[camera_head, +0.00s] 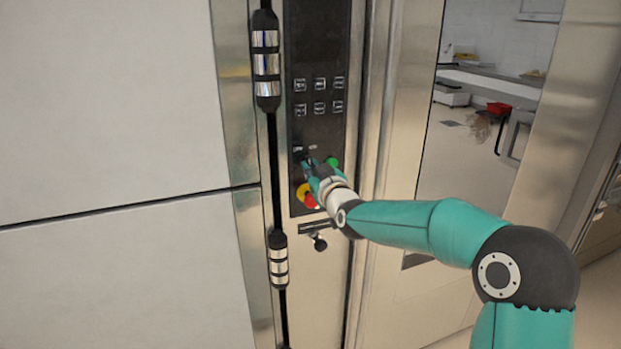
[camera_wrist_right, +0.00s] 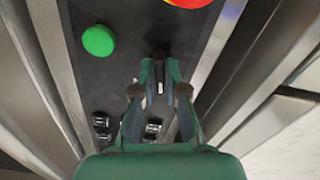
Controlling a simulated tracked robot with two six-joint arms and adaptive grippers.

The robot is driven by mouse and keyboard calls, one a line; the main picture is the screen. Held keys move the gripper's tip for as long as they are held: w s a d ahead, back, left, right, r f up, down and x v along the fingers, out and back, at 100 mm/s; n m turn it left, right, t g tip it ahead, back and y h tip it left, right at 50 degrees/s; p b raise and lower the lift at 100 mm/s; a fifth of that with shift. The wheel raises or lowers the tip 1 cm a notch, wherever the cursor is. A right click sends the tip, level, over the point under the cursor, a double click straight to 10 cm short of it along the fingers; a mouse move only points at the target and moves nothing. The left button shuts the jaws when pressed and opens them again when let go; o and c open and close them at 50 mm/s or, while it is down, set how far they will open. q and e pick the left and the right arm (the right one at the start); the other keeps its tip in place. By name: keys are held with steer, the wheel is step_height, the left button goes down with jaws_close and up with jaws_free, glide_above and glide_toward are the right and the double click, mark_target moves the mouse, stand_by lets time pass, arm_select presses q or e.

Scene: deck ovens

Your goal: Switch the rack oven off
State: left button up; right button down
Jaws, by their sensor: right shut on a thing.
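The rack oven's black control panel (camera_head: 317,131) is upright in the middle of the head view. My right gripper (camera_head: 311,168) reaches its lower part from the right. In the right wrist view its fingers (camera_wrist_right: 165,72) are shut on a small dark switch knob (camera_wrist_right: 160,76) with a white mark. The fingers mostly hide the knob in the head view. A green button (camera_head: 333,162) is right beside the gripper and shows in the wrist view (camera_wrist_right: 98,40). A red button on a yellow base (camera_head: 304,194) is just below the gripper. My left gripper is out of view.
Several small square buttons (camera_head: 320,84) are higher on the panel. A black latch handle (camera_head: 319,241) juts out below it. A black rod with metal hinges (camera_head: 267,62) runs along the left. An open passage with a table (camera_head: 490,82) lies at the right.

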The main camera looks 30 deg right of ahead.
steer(key=shift+n+b, duration=0.35)
steer(key=shift+n, duration=1.25)
steer(key=c, duration=1.2)
jaws_free()
steer(key=shift+a, duration=0.1)
steer(key=v, duration=1.2)
steer(key=shift+f, duration=0.1)
